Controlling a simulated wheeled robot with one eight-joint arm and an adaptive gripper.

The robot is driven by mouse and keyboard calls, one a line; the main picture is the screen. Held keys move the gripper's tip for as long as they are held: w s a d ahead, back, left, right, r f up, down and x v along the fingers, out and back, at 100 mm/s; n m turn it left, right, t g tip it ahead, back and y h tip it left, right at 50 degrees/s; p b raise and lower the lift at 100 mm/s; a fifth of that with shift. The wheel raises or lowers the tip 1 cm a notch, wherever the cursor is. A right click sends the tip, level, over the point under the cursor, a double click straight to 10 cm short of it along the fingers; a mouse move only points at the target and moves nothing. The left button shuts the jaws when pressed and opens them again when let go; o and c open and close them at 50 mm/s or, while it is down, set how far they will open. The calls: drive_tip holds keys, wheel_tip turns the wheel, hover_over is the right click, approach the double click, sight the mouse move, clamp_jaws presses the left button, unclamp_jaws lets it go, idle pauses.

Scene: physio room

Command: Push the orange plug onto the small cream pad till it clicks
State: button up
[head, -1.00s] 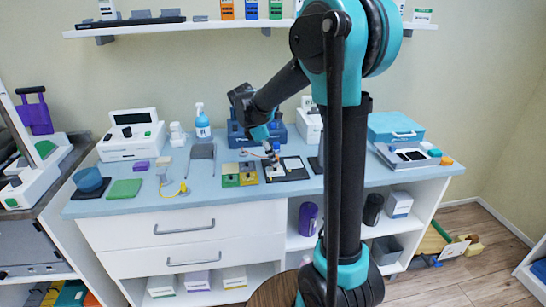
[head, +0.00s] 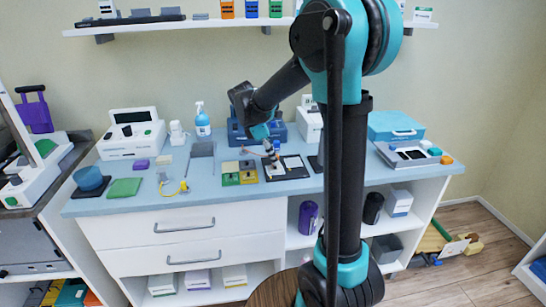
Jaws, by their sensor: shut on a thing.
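My gripper (head: 271,154) points down over the workbench, at the left part of a black board with white areas (head: 297,172). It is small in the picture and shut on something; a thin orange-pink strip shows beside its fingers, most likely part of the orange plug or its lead. The plug itself is mostly hidden by the fingers. The small cream pad cannot be picked out for certain; pale patches show on the black board and on the green block (head: 230,179). Whether plug and pad touch cannot be told.
A yellow block (head: 249,178) stands beside the green one. A blue case (head: 238,134) and a spray bottle (head: 202,122) stand behind. A yellow-ended cable (head: 182,187) lies to the left. A tray device (head: 408,155) is at the right.

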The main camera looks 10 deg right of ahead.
drive_tip(key=shift+f, duration=1.25)
idle(2.1)
idle(1.1)
drive_tip(key=o, duration=0.9)
drive_tip(key=shift+r, duration=0.1)
drive_tip(key=shift+r, duration=3.45)
